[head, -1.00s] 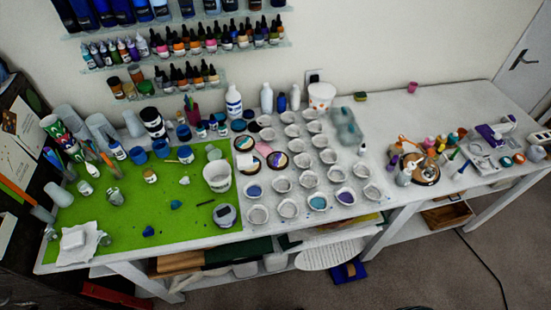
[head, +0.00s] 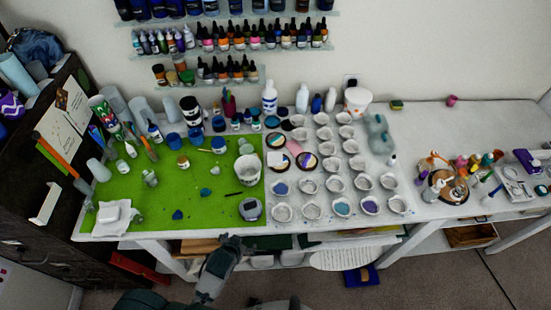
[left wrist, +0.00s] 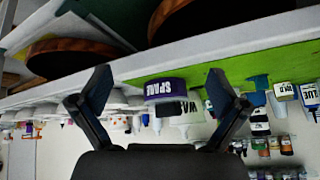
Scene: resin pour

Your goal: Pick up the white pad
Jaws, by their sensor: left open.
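A white pad (head: 111,211) lies on a crumpled white sheet at the front left corner of the green mat (head: 135,195). In the head view my left gripper (head: 232,240) is at the table's front edge, well to the right of the pad. In the left wrist view the left gripper (left wrist: 158,86) is open, with nothing between its fingers. I cannot make out the pad in that view. My right gripper is not in view.
Bottles and jars line the back of the mat. Rows of small cups (head: 342,207) fill the table beyond. The mat's front middle is fairly clear.

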